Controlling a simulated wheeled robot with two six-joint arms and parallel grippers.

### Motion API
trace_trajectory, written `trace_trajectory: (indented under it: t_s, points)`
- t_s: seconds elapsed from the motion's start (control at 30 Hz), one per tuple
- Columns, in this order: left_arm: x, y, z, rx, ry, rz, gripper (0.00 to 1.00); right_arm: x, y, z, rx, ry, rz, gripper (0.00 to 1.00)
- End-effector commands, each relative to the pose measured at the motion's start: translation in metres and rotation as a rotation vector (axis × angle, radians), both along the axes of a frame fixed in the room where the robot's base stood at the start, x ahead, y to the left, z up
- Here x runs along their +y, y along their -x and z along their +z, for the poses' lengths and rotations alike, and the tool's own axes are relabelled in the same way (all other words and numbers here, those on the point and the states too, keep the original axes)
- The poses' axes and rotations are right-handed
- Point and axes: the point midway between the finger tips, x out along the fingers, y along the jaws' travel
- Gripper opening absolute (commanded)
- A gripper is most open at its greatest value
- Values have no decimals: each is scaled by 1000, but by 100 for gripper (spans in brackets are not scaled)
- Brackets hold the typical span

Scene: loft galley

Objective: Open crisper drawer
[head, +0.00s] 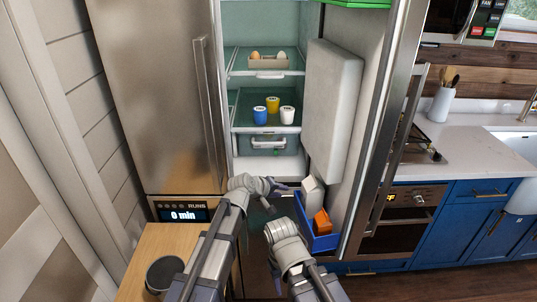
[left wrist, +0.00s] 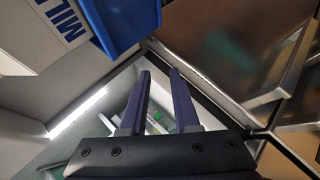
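The refrigerator stands open in the head view. The crisper drawer (head: 268,144), a clear bin with a pale handle bar, sits shut at the bottom of the compartment, with something small and green inside. My left gripper (head: 283,189) is in front of and below the drawer, at the right of the opening, near the door's bin. In the left wrist view its two purple fingers (left wrist: 161,95) are apart with nothing held; a green spot shows beyond them. My right arm reaches up at the lower middle of the head view, but its fingers cannot be made out.
The open door's blue bin (head: 318,237) holds a white carton (head: 312,193) and an orange box (head: 321,222), close to my left gripper. Cups (head: 273,106) and an egg tray (head: 268,62) sit on shelves above. A wooden counter (head: 150,247) lies at left.

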Motion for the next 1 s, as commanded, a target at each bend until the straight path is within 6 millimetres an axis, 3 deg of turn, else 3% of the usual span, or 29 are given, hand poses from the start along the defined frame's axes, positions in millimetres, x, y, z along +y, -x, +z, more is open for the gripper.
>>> trace_trajectory:
  t_s: [0.03, 0.1, 0.2, 0.3, 0.4, 0.57, 0.77, 1.0]
  points:
    - [4, -46, 0, -36, 117, 98, 30, 0, 0, -18, 0, 0, 0, 50]
    - [15, -89, 15, -80, 275, 225, 30, 0, 0, -28, 0, 0, 0, 50]
    - [35, -133, 34, -124, 456, 373, 30, 0, 0, -37, 0, 0, 0, 50]
    - [52, -158, 46, -150, 577, 470, 30, 0, 0, -42, 0, 0, 0, 50]
    - [61, -169, 53, -162, 637, 519, 30, 0, 0, -43, 0, 0, 0, 50]
    - [64, -171, 56, -166, 657, 535, 30, 0, 0, -42, 0, 0, 0, 50]
    - [60, -180, 53, -165, 654, 532, 30, 0, 0, -45, 0, 0, 0, 50]
    - [46, -210, 47, -164, 652, 529, 30, 0, 0, -51, 0, 0, 0, 50]
